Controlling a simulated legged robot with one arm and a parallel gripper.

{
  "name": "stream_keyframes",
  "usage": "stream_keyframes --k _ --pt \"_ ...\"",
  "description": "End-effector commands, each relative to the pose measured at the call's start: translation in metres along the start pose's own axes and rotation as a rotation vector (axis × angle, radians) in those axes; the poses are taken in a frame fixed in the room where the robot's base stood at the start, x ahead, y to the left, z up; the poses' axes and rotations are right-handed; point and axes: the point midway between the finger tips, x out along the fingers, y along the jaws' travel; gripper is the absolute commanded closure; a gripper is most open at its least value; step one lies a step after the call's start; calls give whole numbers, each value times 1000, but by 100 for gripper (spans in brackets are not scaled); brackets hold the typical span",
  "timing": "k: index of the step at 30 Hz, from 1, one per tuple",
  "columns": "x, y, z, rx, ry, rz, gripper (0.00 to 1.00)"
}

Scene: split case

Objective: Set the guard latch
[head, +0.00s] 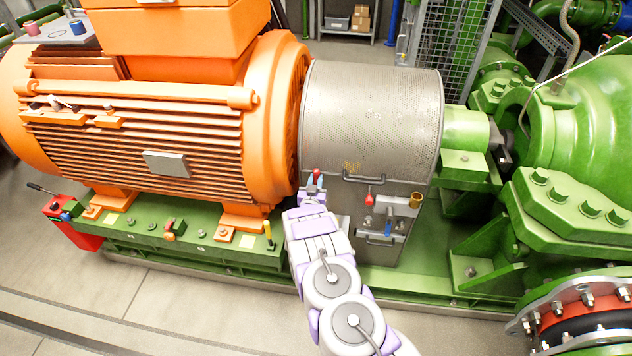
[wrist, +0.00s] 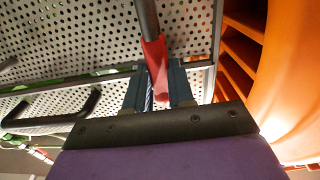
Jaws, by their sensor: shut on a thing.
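The guard is a grey perforated cover (head: 370,115) between the orange motor and the green pump. A latch lever with a red grip (head: 317,175) stands at the guard's lower left edge. My gripper (head: 313,187) is at this lever. In the wrist view the lever's dark rod enters from the top, and its red grip (wrist: 155,62) runs down between the fingers. My gripper there (wrist: 160,90) is shut on the red grip. The fingers and palm hide the lower part of the grip. A second red-tipped handle (head: 369,197) hangs on the guard's front, to the right of my gripper.
The orange motor (head: 160,120) stands close on the left and also shows in the wrist view (wrist: 285,80). A black bar handle (wrist: 60,118) juts from the guard beside my gripper. A panel with small fittings (head: 388,220) is at right. The floor (head: 180,310) in front is clear.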

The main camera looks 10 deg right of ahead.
Motion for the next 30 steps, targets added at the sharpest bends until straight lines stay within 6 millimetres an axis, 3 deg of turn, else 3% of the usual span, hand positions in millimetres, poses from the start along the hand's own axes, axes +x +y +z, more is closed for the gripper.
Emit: stream_keyframes --k 1,2,9,20,30 --pt "-2 -2 3 -4 -6 -5 100" --pt "-1 -2 3 -4 -6 -5 74" --pt "-2 -1 0 -1 -2 -3 51" --pt "-5 0 -1 2 -1 -2 51" --pt "-50 -2 -1 0 -3 -4 51"
